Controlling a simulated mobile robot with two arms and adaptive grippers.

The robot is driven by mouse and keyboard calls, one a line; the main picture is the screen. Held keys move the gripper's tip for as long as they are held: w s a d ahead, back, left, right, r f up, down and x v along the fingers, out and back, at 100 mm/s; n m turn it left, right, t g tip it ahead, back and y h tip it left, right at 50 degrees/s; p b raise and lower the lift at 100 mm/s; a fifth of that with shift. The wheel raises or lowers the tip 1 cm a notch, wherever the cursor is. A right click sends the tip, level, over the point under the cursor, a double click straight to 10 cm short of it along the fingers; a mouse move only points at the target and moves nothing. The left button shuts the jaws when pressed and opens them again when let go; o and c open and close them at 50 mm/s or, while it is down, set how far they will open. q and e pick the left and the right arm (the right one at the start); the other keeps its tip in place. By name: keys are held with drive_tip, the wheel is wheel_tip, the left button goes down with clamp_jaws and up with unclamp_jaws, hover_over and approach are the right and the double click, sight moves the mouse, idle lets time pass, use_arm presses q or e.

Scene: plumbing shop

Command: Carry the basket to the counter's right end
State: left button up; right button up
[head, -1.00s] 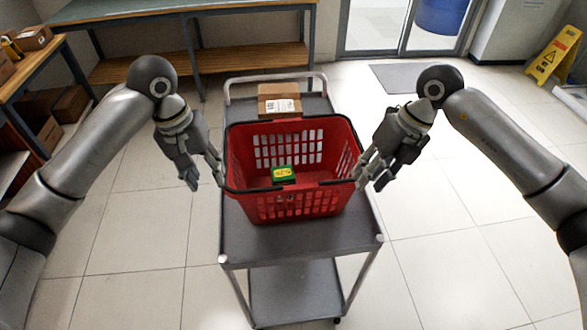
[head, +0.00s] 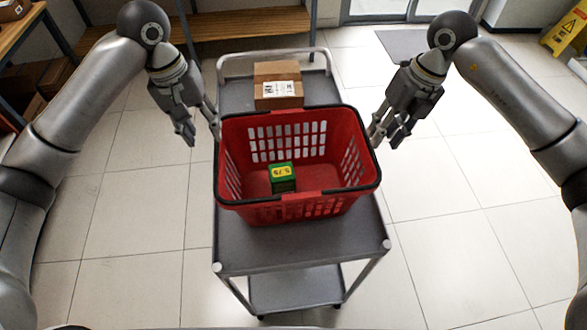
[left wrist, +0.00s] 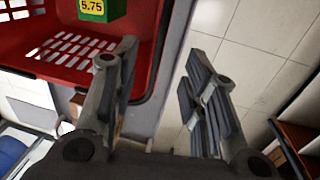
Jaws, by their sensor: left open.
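The red basket (head: 298,211) with a dark rim stands upright on a grey cart (head: 300,249). A green box with a yellow label (head: 283,178) lies inside it. My left gripper (head: 204,137) is open beside the basket's far left corner. In the left wrist view, its open fingers (left wrist: 160,48) show with the basket's rim (left wrist: 171,42) passing between them in the picture; I cannot tell whether they straddle it. My right gripper (head: 385,140) looks open and empty beside the basket's far right side, close to the rim.
A brown cardboard box (head: 278,85) sits on the cart behind the basket. A wooden-topped bench (head: 250,22) stands at the back, and another table with boxes is at the left. A yellow floor sign (head: 566,30) stands far right. The tiled floor beside the cart is clear.

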sight(216, 150)
use_arm(q)
drive_tip(key=f, duration=0.3)
drive_tip(key=d+f, duration=0.1)
drive_tip(key=f, duration=0.5)
drive_tip(key=shift+w+d+f, duration=0.15)
drive_tip(key=shift+w+f, duration=0.05)
drive_tip(key=shift+f, duration=0.1)
use_arm(e)
drive_tip(key=x, duration=0.9)
drive_tip(key=shift+w+a+f, duration=0.1)
drive_tip(key=shift+f, duration=0.2)
use_arm(q)
drive_tip(key=shift+w+d+f, duration=0.1)
drive_tip(key=shift+w+f, duration=0.05)
drive_tip(key=shift+f, duration=0.55)
use_arm(e)
drive_tip(key=shift+w+a+f, duration=0.1)
drive_tip(key=shift+a+f, duration=0.05)
drive_tip(key=shift+f, duration=0.55)
drive_tip(key=shift+c, duration=0.3)
use_arm(q)
drive_tip(key=c, duration=0.7)
use_arm(e)
clamp_jaws()
use_arm(q)
clamp_jaws()
use_arm(e)
drive_tip(key=shift+a, duration=0.1)
